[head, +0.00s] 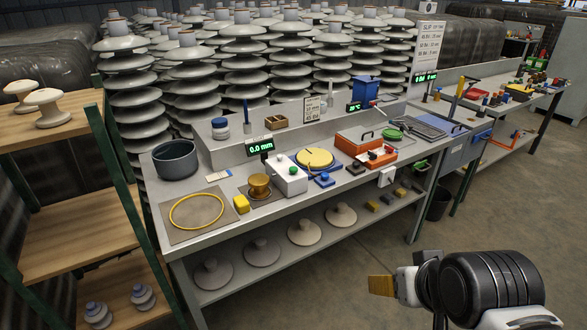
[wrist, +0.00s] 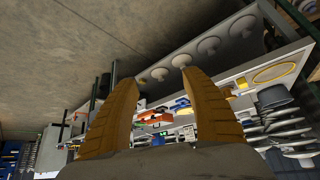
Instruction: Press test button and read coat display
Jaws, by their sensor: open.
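A small black display (head: 261,147) with green digits reading 0.0 mm stands on the workbench, left of centre.
The bench (head: 215,265) carries a dark pot (head: 175,159), a yellow ring (head: 197,211), a brass spool (head: 259,187), a yellow disc (head: 314,158) and an orange box (head: 360,144). Tall insulator stacks (head: 248,62) stand behind. A wooden shelf (head: 60,210) is at left. Floor before the bench is clear.

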